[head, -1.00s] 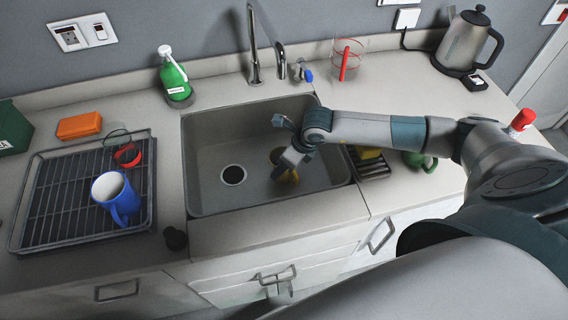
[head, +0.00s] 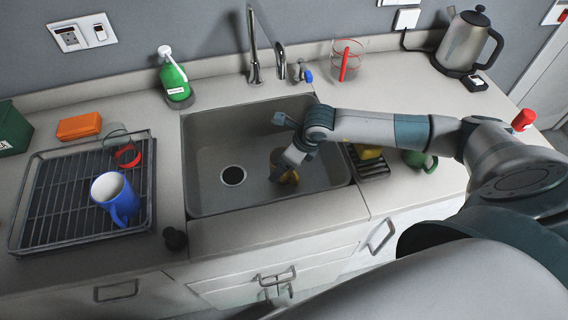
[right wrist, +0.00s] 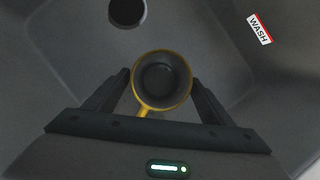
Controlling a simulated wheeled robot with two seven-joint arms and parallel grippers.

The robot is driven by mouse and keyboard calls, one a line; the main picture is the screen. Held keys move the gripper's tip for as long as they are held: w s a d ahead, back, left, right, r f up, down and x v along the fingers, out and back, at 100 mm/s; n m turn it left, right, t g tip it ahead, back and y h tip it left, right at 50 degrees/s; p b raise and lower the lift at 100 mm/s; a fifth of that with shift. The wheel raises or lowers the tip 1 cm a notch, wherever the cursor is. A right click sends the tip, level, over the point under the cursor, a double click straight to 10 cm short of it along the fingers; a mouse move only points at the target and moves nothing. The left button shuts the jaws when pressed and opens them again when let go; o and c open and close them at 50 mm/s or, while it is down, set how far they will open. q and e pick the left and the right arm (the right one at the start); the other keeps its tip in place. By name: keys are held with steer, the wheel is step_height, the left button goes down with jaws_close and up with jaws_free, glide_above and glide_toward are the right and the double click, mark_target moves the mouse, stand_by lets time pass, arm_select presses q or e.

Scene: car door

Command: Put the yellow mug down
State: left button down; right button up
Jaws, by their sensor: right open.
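The yellow mug (right wrist: 162,82) is upright inside the sink in the right wrist view, seen from above with its handle toward my gripper's palm. In the head view the mug (head: 280,170) is partly hidden behind my right gripper. My right gripper (right wrist: 165,88) is open, with one finger on each side of the mug. In the head view my right gripper (head: 286,165) reaches down into the sink (head: 215,198). I cannot tell whether the fingers touch the mug. My left gripper is not in view.
A drying rack (head: 50,190) at the left holds a blue mug (head: 114,196) and a red-banded glass (head: 127,152). A faucet (head: 253,50) stands behind the sink. A green mug (head: 418,160) is right of the sink, partly behind my arm. The drain (head: 232,175) is left of my gripper.

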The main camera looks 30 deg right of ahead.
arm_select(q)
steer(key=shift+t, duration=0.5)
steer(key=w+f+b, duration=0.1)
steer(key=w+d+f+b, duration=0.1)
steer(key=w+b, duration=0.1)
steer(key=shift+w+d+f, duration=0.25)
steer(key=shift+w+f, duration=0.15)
arm_select(e)
steer(key=v, duration=1.1)
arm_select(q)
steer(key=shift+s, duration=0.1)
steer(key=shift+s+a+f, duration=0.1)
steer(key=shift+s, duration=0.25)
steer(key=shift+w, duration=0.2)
